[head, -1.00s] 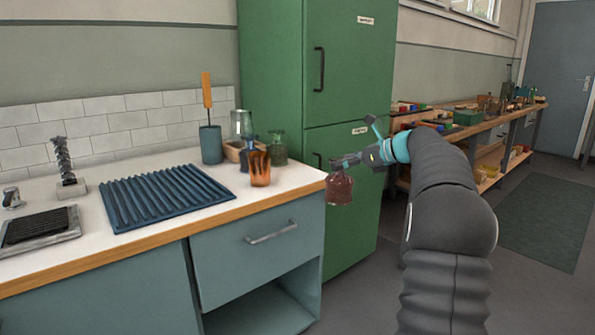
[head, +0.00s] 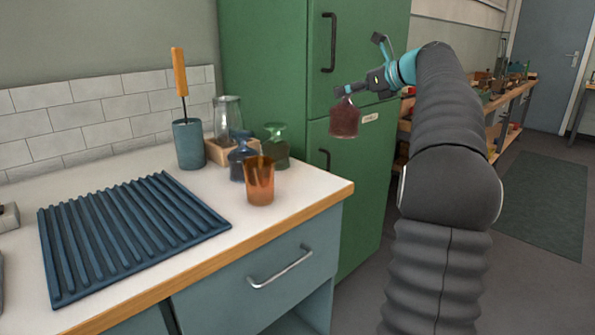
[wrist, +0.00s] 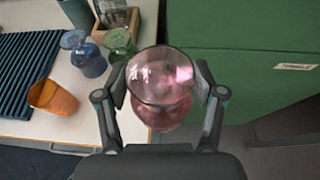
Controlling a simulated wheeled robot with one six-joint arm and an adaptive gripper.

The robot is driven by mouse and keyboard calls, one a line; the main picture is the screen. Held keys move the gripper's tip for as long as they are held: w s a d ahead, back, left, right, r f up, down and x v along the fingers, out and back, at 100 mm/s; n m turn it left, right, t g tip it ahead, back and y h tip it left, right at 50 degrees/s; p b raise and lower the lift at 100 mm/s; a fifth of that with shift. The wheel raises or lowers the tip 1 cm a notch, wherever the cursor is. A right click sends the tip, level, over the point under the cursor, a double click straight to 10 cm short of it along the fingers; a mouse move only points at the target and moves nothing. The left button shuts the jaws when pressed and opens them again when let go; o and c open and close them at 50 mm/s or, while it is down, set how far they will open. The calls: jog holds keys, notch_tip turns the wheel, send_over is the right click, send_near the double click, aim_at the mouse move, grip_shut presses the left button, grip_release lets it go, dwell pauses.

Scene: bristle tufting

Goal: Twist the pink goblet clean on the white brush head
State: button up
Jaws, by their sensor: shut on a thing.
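The pink goblet (head: 344,120) hangs below my gripper (head: 346,93) in the head view, its wider part downward. It looks dark red there, and pale pink and see-through in the wrist view (wrist: 161,78). My gripper (wrist: 163,98) is shut on it, one finger on each side. The goblet is in the air in front of the green cabinet, beyond the counter's right end. No white brush head shows now. A grey block (head: 8,217) at the left edge may be the base of the twisted brush seen earlier.
The counter (head: 318,185) holds a ribbed blue mat (head: 130,235), an orange tumbler (head: 259,182), blue (head: 240,160) and green (head: 276,150) glassware, a clear glass (head: 228,117) in a wooden holder, and a blue cup (head: 189,145) with an orange-handled tool. The green cabinet (head: 265,60) stands behind.

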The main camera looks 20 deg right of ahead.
dwell(0.3)
jog(key=w+a+f+b, duration=0.1)
jog(key=a+f, duration=0.9)
jog(key=a, duration=0.1)
jog(key=shift+a+f, duration=0.25)
jog(key=shift+w+f, duration=0.1)
jog(key=shift+f, duration=0.1)
jog(key=o, duration=1.4)
jog(key=shift+c, duration=0.2)
jog(key=shift+f+b, duration=0.15)
jog(key=shift+b, duration=0.35)
jog(key=v, duration=1.4)
jog(key=shift+a, duration=0.35)
jog(key=shift+a, duration=0.1)
